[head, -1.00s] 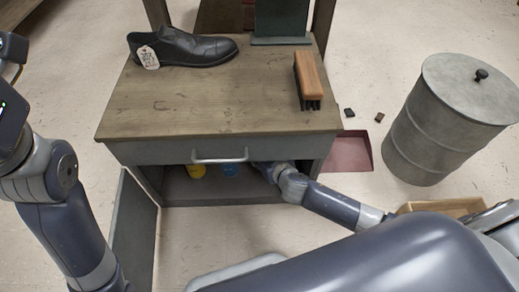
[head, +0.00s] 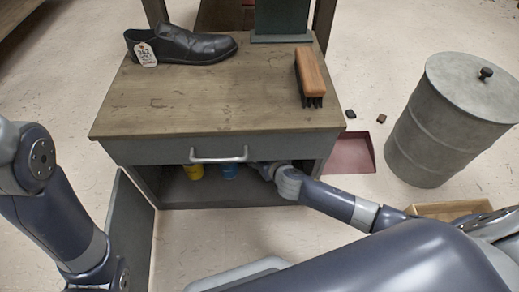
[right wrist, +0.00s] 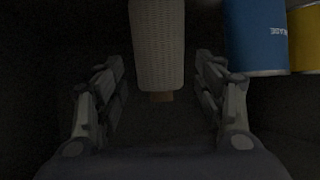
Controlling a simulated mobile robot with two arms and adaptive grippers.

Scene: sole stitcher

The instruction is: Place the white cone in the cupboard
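The white cone (right wrist: 158,45) has a pale woven surface and a small brown end in the right wrist view. It is inside the dark cupboard and hidden in the head view. My right gripper (right wrist: 160,75) is open, with one finger on each side of the cone and dark gaps between. Whether the cone rests on the cupboard floor cannot be told. The cupboard (head: 270,147) has a wooden top and a handled drawer front above the open compartment, which my right arm enters from the right. Its door (head: 130,225) stands open at the left. My left gripper is out of view.
A blue can (right wrist: 256,38) and a yellow can (right wrist: 305,38) stand close to the cone inside; both also show in the head view. A black shoe (head: 190,46) and a brush (head: 310,75) lie on the top. A lidded metal drum (head: 450,120) stands at the right.

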